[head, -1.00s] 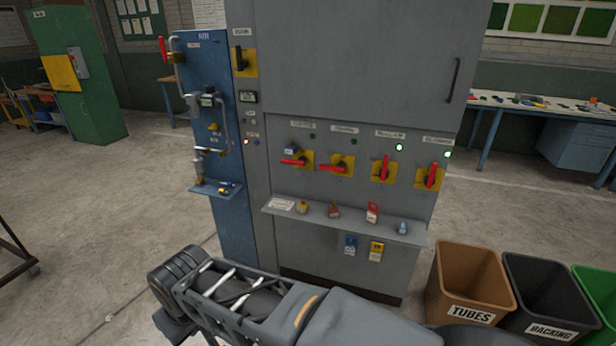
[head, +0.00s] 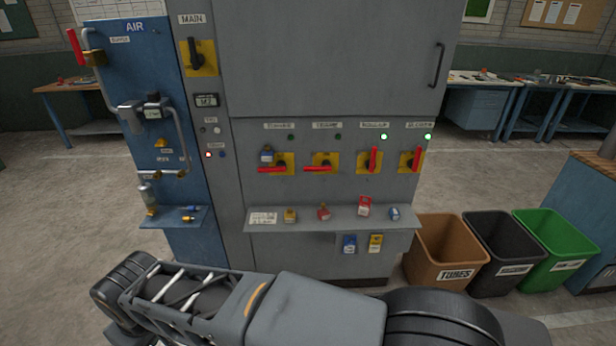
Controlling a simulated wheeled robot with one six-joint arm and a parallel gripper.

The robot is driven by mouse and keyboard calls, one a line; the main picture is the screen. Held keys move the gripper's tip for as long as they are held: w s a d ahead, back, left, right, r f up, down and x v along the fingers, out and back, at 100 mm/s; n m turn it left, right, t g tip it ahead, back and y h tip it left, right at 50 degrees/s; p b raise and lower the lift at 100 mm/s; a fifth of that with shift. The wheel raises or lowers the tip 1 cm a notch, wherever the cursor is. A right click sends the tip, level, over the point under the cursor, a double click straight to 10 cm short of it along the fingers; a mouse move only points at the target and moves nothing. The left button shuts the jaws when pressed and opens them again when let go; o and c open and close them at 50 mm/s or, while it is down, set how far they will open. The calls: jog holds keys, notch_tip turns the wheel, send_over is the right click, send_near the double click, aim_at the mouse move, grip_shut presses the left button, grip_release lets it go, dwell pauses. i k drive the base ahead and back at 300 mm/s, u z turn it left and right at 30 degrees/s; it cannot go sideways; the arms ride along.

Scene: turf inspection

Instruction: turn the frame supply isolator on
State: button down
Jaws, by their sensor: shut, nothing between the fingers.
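The grey cabinet (head: 335,60) faces me. At its upper left the isolator labelled MAIN (head: 197,55) has a black handle standing upright on a yellow plate. Below is a row of red-handled isolators on yellow plates. The far-left isolator (head: 273,169) and the one beside it (head: 320,167) have handles lying level, under dark lamps. The one labelled ROLLUP (head: 371,160) and the far-right isolator (head: 415,160) have upright handles, under lit green lamps. I cannot read a frame supply label. My arm crosses the bottom; my gripper is out of view.
A blue padlock (head: 267,154) sits at the far-left isolator. A shelf (head: 335,226) with padlocks and tags juts out below the row. The blue AIR panel (head: 130,60) with pipes adjoins at left. Bins, one marked TUBES (head: 440,250), stand at right. Floor is clear at left.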

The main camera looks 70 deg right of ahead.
aim_at(326, 167)
jog(key=z, duration=0.9)
jog(key=i, duration=0.9)
jog(key=z, duration=1.05)
